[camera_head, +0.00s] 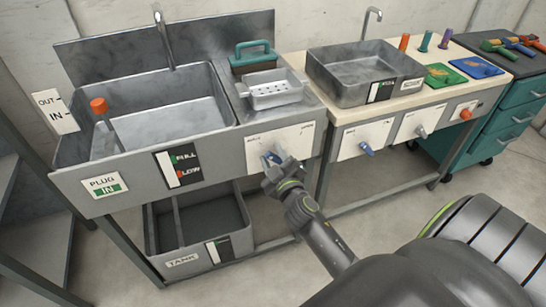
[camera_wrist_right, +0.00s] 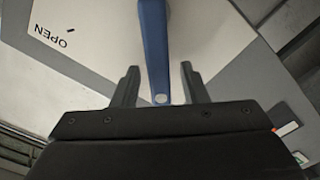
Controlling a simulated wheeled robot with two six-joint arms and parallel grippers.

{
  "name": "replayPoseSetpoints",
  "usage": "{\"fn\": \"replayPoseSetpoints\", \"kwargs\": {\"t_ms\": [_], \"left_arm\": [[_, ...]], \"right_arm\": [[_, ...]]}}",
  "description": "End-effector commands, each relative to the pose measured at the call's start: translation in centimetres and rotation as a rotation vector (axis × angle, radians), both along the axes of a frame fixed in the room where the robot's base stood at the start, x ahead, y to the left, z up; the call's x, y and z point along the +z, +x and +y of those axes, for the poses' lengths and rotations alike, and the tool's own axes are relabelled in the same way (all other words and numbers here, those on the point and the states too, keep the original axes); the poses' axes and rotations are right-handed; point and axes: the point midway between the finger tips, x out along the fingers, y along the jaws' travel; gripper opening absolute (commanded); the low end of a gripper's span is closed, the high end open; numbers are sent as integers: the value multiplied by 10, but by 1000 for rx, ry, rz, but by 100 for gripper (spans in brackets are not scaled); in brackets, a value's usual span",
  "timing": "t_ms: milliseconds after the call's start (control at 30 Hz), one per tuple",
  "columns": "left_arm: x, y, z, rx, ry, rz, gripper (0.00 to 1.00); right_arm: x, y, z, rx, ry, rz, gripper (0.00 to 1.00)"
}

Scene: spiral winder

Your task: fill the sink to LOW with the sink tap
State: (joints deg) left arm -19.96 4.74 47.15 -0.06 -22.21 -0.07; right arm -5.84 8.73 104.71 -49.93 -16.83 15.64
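The large grey sink (camera_head: 221,88) stands at the left; no water is clearly visible in its basin. The sink tap spout (camera_head: 163,38) rises at its back edge. The blue tap lever (camera_head: 271,157) is on a white panel (camera_head: 291,143) right of the gauge. My right gripper (camera_head: 272,171) is at the lever. In the right wrist view the blue lever (camera_wrist_right: 154,50) lies between its open fingers (camera_wrist_right: 160,88), with gaps on both sides. My left gripper is out of view.
An orange-topped plug rod (camera_head: 99,106) stands in the sink; the label (camera_head: 105,186) reads PLUG IN. A tank (camera_head: 205,258) sits below. A perforated tray (camera_head: 272,96) and teal-handled item (camera_head: 254,58) are beside the basin. A smaller sink (camera_head: 338,92) and another blue lever (camera_head: 366,148) are right.

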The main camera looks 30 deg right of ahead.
Motion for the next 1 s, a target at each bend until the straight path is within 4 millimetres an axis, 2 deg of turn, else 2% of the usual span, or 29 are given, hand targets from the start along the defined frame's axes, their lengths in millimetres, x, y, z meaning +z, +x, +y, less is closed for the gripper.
{"fn": "replayPoseSetpoints", "kwargs": {"t_ms": [67,367,767,1000], "left_arm": [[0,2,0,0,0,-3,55],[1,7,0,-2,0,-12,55],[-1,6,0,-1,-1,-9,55],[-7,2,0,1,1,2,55]], "right_arm": [[0,0,0,0,0,0,39],[0,0,0,0,1,0,0],[0,-1,-1,1,19,-5,0],[3,-2,-6,1,123,-31,0]]}}
